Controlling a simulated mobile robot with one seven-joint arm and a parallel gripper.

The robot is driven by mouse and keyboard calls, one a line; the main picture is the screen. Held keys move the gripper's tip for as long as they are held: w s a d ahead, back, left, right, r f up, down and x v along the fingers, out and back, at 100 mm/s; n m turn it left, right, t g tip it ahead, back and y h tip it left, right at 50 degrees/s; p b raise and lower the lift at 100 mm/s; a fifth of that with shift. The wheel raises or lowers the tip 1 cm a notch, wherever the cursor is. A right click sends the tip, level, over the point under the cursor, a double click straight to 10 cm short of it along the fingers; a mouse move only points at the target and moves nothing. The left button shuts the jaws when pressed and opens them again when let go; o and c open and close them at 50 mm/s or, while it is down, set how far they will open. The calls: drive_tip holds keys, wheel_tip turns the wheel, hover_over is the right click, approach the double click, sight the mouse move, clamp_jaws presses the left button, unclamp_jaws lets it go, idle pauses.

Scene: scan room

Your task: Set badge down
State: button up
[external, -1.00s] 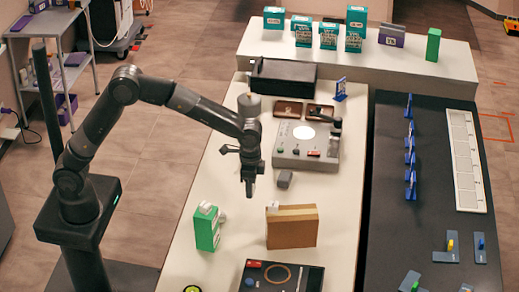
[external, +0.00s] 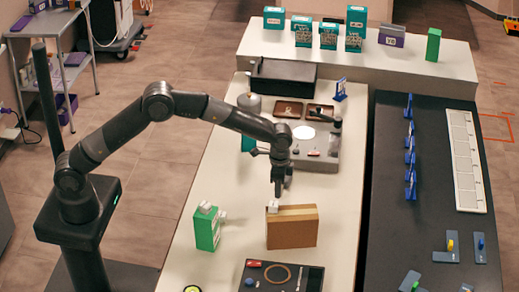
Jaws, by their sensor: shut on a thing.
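My gripper (external: 279,193) points down over the middle of the white table, just above or behind the top of a brown box (external: 291,231). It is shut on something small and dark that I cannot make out. I cannot tell whether it is the badge. A small white piece (external: 272,206) is at the box's top left edge, close below the fingers. A blue upright badge-like piece (external: 340,90) stands at the far right of the white table. Several similar blue pieces (external: 410,160) stand in a row on the dark table.
A green carton (external: 207,228) stands left of the box. A black tray (external: 255,286) lies in front. A grey device (external: 320,159) and a black case (external: 283,80) are behind. The dark table (external: 425,225) with a white strip (external: 466,160) is at right.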

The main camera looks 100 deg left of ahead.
drive_tip(key=shift+f, duration=2)
drive_tip(key=shift+f, duration=0.1)
drive_tip(key=o, duration=0.9)
drive_tip(key=shift+o, duration=0.2)
